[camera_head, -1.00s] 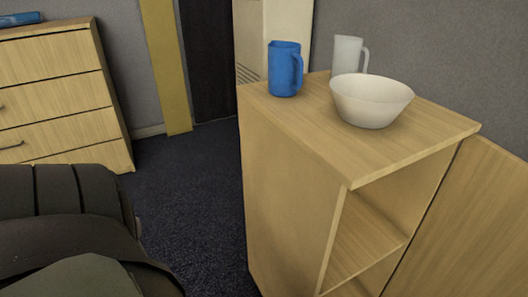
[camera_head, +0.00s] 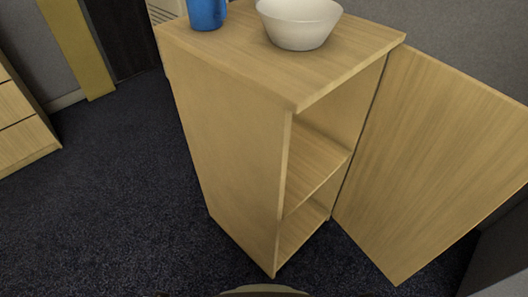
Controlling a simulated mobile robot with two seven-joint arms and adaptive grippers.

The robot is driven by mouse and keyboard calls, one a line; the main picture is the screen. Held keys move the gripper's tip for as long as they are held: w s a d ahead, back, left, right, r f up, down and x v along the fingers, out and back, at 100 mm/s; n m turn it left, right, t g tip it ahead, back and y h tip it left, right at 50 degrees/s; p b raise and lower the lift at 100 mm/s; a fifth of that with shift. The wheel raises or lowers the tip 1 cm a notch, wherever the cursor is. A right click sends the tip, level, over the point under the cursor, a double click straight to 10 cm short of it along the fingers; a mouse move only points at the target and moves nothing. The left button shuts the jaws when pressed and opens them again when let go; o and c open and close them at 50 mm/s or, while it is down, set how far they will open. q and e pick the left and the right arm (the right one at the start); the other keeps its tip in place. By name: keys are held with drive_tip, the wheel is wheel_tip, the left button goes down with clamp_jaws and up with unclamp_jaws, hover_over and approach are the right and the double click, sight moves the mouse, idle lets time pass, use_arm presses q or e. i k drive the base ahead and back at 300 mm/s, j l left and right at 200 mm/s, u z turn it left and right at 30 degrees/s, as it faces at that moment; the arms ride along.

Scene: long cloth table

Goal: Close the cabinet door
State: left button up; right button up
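A light wood cabinet (camera_head: 234,150) stands in the middle of the head view. Its front is open and shows bare shelves (camera_head: 318,165). The wooden cabinet door (camera_head: 435,150) is swung wide open to the right, hinged at the cabinet's right front edge. Neither of my grippers shows in the view, so their state and distance to the door are hidden.
A white bowl (camera_head: 299,24) and a blue mug (camera_head: 206,12) stand on the cabinet top. A wooden drawer unit (camera_head: 22,125) is at the left edge. Dark carpet (camera_head: 110,190) lies free left of the cabinet. A grey wall (camera_head: 480,40) is behind the door.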

sight(440, 150)
drive_tip(key=k+l, duration=0.2)
drive_tip(key=l, duration=0.2)
drive_tip(key=k+l+z, duration=0.15)
drive_tip(key=k+l, duration=0.3)
drive_tip(key=l, duration=0.3)
